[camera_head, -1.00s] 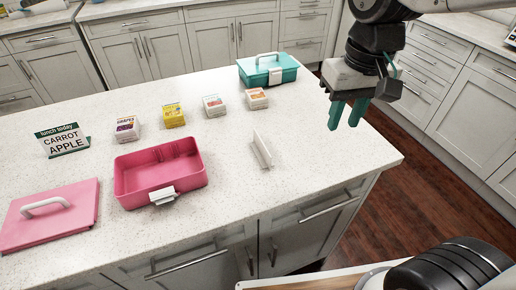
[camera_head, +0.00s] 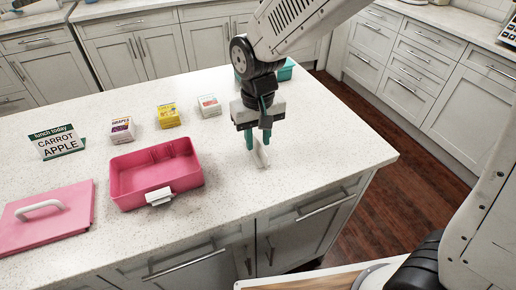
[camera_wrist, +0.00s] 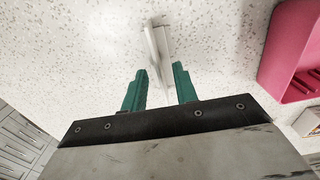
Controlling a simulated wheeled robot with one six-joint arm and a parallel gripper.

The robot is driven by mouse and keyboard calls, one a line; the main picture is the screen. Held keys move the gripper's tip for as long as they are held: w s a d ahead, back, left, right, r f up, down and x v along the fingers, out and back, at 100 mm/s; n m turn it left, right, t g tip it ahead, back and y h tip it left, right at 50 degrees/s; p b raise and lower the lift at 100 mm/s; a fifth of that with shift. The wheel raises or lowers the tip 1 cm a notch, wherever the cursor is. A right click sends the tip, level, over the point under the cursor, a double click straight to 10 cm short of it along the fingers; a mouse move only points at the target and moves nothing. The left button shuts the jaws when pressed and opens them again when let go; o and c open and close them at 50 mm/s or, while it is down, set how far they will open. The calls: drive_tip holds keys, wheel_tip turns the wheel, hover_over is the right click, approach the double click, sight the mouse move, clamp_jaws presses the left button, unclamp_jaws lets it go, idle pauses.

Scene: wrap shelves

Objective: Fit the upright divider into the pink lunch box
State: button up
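The white upright divider (camera_head: 261,155) stands on the counter to the right of the pink lunch box. It also shows in the wrist view (camera_wrist: 158,45), just beyond and between my fingertips. My gripper (camera_head: 258,145) is over the divider with its two green fingers pointing down; they are apart in the wrist view (camera_wrist: 160,82), with a gap on each side of the divider. The open pink lunch box (camera_head: 155,174) sits empty on the counter, its white latch facing front. Its corner shows at the right of the wrist view (camera_wrist: 290,55).
The pink lid (camera_head: 70,225) with a white handle lies left of the box. Grapes (camera_head: 122,130), yellow (camera_head: 168,115) and white-orange (camera_head: 209,106) food boxes stand behind it. A lunch sign (camera_head: 57,142) stands back left. The teal box (camera_head: 287,70) is partly hidden by my arm.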

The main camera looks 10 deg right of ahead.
drive_tip(key=shift+f, duration=0.85)
clamp_jaws()
drive_tip(key=shift+r, duration=0.1)
